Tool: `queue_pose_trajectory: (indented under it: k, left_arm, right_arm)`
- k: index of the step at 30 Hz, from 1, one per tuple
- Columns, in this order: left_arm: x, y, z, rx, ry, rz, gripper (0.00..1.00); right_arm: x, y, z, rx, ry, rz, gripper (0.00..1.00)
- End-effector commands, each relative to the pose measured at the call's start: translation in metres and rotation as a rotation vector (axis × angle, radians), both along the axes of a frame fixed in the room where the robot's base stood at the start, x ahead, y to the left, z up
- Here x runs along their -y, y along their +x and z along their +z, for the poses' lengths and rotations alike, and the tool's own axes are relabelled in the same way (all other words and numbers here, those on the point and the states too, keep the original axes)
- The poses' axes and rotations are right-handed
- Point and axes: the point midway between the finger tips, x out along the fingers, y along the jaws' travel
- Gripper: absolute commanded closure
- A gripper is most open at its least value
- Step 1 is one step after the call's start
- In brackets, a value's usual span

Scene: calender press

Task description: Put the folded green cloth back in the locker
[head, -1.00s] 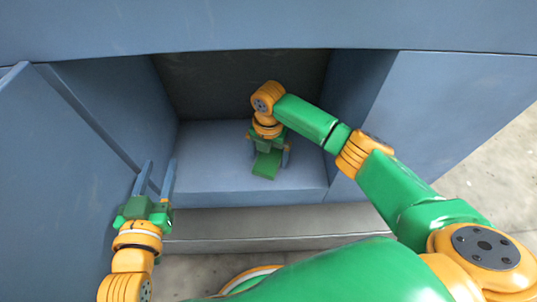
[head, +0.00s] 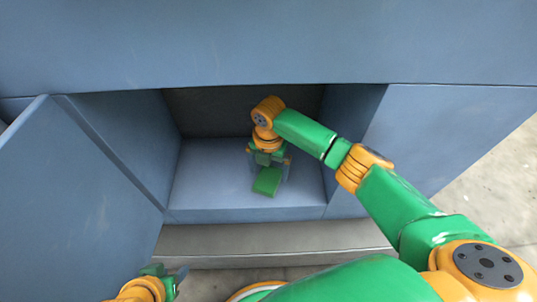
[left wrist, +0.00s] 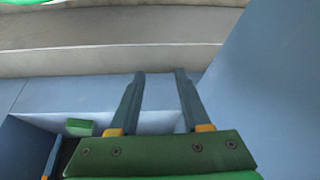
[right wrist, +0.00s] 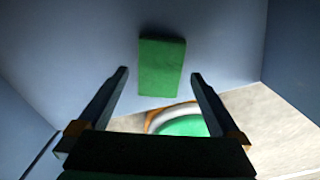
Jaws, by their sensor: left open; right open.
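The folded green cloth (head: 267,181) lies flat on the locker floor (head: 215,190), near its front edge. It also shows in the right wrist view (right wrist: 162,67), and small at the left in the left wrist view (left wrist: 79,127). My right gripper (head: 269,167) reaches into the locker (head: 190,110). It is open, with nothing between its fingers, and the cloth lies just beyond its fingertips. Whether a finger touches the cloth I cannot tell. My left gripper (head: 177,275) is low at the left, outside the locker, open and empty in the left wrist view (left wrist: 160,73).
An open blue door (head: 80,200) stands to the left of the locker opening. A blue panel (head: 430,130) borders it on the right. A grey step (head: 270,243) runs along the front below the locker floor. Much of the locker floor left of the cloth is bare.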

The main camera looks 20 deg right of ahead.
Motion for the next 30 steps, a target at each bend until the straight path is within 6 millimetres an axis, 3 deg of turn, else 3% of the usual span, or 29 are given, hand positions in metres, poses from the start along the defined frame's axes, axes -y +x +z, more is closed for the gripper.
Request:
queue_pose_trajectory:
  k: [3, 10, 21, 30]
  left_arm:
    - [-0.005, -0.021, -0.008, -0.116, 0.018, 0.007, 0.53]
    - [-0.006, -0.018, -0.050, -0.160, 0.028, 0.009, 0.53]
    - [-0.010, -0.036, -0.109, -0.206, 0.042, 0.006, 0.53]
    - [-0.012, -0.045, -0.126, -0.213, 0.045, 0.005, 0.53]
  right_arm:
    - [0.000, 0.000, 0.008, 0.000, 0.000, 0.000, 0.00]
    - [0.000, 0.000, 0.026, 0.000, 0.000, 0.000, 0.00]
    - [0.000, 0.000, 0.049, -0.001, 0.001, 0.000, 0.00]
    - [0.000, 0.000, 0.053, -0.001, 0.001, 0.000, 0.00]
